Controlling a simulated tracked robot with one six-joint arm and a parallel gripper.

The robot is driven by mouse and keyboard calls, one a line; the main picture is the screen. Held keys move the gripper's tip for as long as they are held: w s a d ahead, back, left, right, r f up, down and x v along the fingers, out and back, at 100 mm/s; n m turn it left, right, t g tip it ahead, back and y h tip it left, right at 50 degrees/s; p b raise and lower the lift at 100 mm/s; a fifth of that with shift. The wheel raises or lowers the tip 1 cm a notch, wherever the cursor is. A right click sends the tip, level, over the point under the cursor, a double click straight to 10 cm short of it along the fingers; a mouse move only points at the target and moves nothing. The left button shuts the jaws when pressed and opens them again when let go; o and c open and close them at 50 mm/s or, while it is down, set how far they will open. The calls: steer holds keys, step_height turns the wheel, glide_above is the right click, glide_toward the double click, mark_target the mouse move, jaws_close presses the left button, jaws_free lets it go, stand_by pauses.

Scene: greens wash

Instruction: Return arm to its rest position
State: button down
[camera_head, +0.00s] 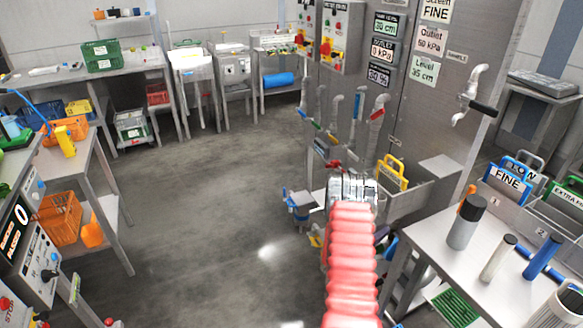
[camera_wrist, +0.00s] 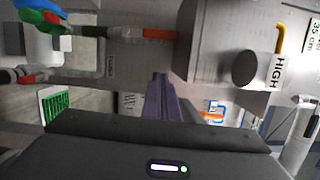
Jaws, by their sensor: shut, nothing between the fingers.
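My arm, in a red ribbed sleeve, reaches forward from the bottom of the head view. Its grey metal end is in front of the steel panel and sink; the fingers cannot be made out there. In the wrist view my gripper (camera_wrist: 160,80) shows as two dark purple-grey fingers closed together, with nothing between them. They point toward a pale metal surface with pipes. I cannot tell how close the fingertips are to that surface.
A steel sink (camera_head: 408,203) with a yellow-handled screen (camera_head: 392,172) lies just beyond my arm. A tap (camera_head: 470,97) sticks out of the panel. A right-hand table (camera_head: 487,262) holds cylinders and screens. An orange basket (camera_head: 59,219) stands left. The middle floor (camera_head: 200,190) is clear.

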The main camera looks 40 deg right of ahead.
steer(key=a+r+m+g+y, duration=0.4)
steer(key=a+r+m+y, duration=0.3)
steer(key=a+r+m, duration=1.45)
steer(key=s+a+r+m+t+y, duration=0.1)
steer(key=a+r+m+t+y, duration=0.2)
steer(key=a, duration=1)
steer(key=s+a+r+m+t+y, duration=0.2)
steer(key=a+r+m+t+y, duration=0.1)
steer(key=a, duration=0.9)
steer(key=s+a+r+m+t+y, duration=0.2)
steer(key=a+r+m+y, duration=0.3)
steer(key=a, duration=0.8)
steer(key=r+m+t, duration=0.1)
steer(key=m, duration=0.2)
steer(key=shift+s+a+r+t, duration=0.15)
steer(key=shift+a+r+t, duration=0.15)
steer(key=shift+r, duration=0.1)
steer(key=shift+d, duration=0.2)
